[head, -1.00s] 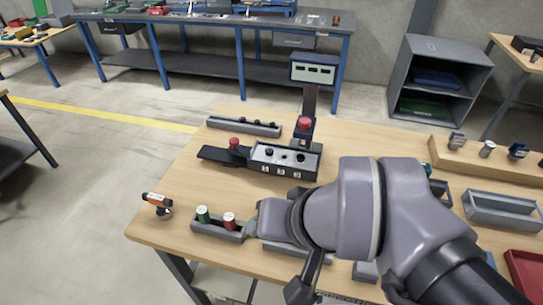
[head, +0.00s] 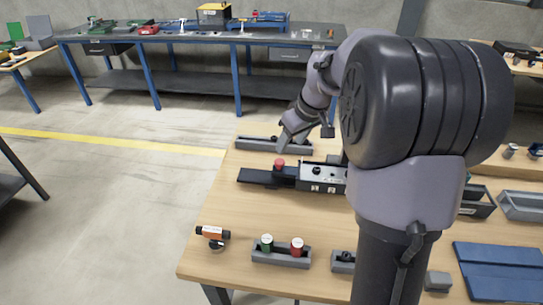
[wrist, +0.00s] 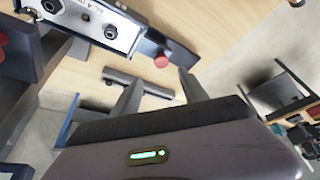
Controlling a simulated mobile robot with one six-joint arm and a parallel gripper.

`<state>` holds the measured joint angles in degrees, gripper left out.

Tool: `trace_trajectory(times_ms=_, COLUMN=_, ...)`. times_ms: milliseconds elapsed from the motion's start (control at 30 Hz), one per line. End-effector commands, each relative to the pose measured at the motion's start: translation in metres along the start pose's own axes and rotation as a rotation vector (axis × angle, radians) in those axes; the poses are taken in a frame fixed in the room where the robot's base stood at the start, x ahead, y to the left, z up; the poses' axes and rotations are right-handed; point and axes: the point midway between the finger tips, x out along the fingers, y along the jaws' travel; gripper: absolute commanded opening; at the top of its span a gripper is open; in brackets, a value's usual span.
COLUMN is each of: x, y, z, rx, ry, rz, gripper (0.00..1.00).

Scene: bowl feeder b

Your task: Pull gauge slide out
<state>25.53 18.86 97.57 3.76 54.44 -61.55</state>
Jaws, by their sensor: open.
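The gauge (head: 326,173) is a grey box with a numbered front on the wooden table. A dark flat slide (head: 257,177) sticks out of its left side and carries a red knob (head: 280,163). My gripper (head: 284,143) is above and behind the knob in the head view. In the wrist view my gripper (wrist: 160,80) is open and empty. The red knob (wrist: 161,62) shows just beyond and between the fingertips, apart from them. The slide (wrist: 178,54) and gauge box (wrist: 110,22) also show there. My arm hides the gauge's right part.
A long grey tray (head: 250,144) lies behind the slide. A small tray (head: 267,257) with a green and a red cylinder stands in front. An orange-and-black tool (head: 212,234) is near the left edge. The table left of the slide is clear.

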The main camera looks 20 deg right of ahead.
Motion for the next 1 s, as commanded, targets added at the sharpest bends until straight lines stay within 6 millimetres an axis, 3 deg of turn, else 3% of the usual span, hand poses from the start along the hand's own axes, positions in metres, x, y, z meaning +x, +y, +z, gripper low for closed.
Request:
trace_trajectory(times_ms=33, x=0.021, y=-0.001, z=0.002, rx=0.0, ry=-0.002, rz=-0.002, gripper=0.51)
trace_trajectory(times_ms=100, x=0.042, y=-0.001, z=0.002, rx=0.0, ry=-0.002, rz=-0.002, gripper=0.51)
trace_trajectory(times_ms=300, x=0.085, y=-0.001, z=0.001, rx=0.001, ry=0.0, rz=-0.001, gripper=0.51)
trace_trajectory(times_ms=500, x=0.1, y=-0.001, z=0.0, rx=0.0, ry=0.001, rz=0.0, gripper=0.51)
trace_trajectory(times_ms=767, x=0.1, y=-0.001, z=-0.001, rx=0.001, ry=0.001, rz=0.0, gripper=0.51)
trace_trajectory(times_ms=1000, x=0.1, y=-0.001, z=-0.001, rx=0.001, ry=0.001, rz=0.0, gripper=0.04)
